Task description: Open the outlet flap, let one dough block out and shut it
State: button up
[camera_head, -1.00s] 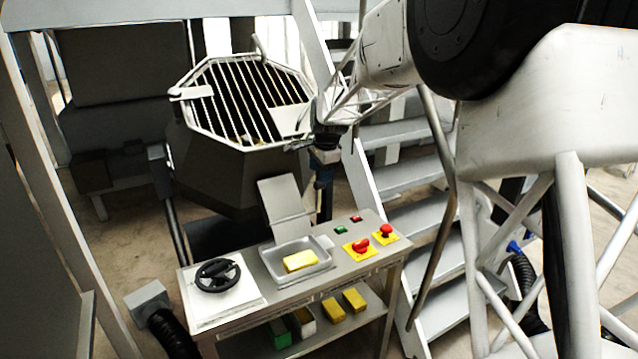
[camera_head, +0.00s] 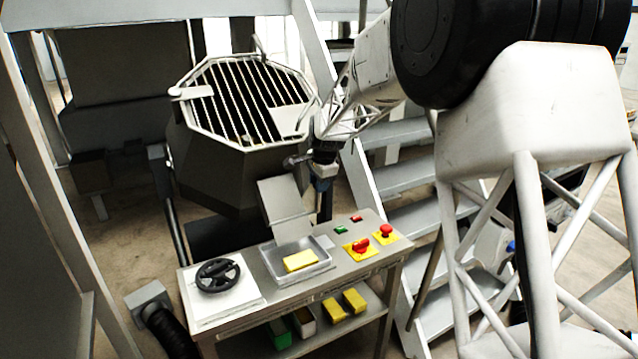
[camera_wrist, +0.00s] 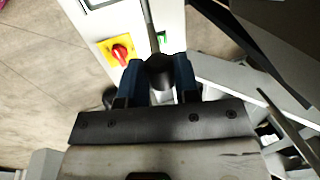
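The outlet flap (camera_head: 285,198) is a grey plate low on the front of the grated hopper (camera_head: 215,160). I cannot tell whether it is fully shut. Below it a short chute (camera_head: 292,230) leads to a metal tray (camera_head: 325,268). One yellow dough block (camera_head: 301,260) lies in the tray. My gripper (camera_head: 322,187) points down just right of the flap. In the wrist view, my gripper's blue fingers (camera_wrist: 158,75) stand apart on both sides of a dark rounded knob (camera_wrist: 160,68). The knob about fills the gap, but whether they press on it is unclear.
The table carries a black handwheel (camera_head: 217,275), a red switch (camera_head: 360,245), a red stop button (camera_head: 386,231) and a green button (camera_head: 340,230). Yellow blocks (camera_head: 333,309) lie on the shelf below. Metal stairs (camera_head: 415,215) rise close on the right.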

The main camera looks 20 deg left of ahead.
grip_shut()
